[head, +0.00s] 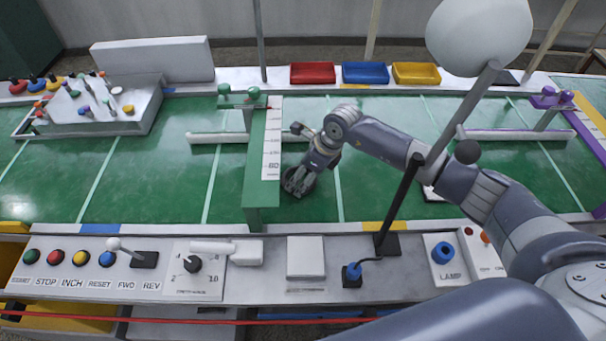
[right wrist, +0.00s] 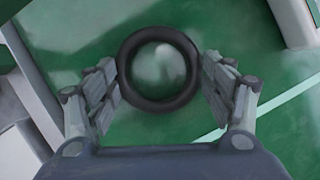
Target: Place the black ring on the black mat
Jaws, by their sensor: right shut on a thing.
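In the head view my right gripper (head: 299,181) is low over the green surface, just right of the green beam with the white scale. It is shut on the ring, which shows only as a small dark shape there. A dark flat patch (head: 507,77) lies on the back ledge, right of the yellow tray, partly behind a pole. It may be the black mat. My left gripper is not in view.
Red (head: 312,73), blue (head: 365,73) and yellow (head: 416,73) trays stand on the back ledge. The green beam (head: 262,165) rises beside my gripper. A black post (head: 402,195) and a control panel (head: 150,270) are in front. Green surface to the left is mostly clear.

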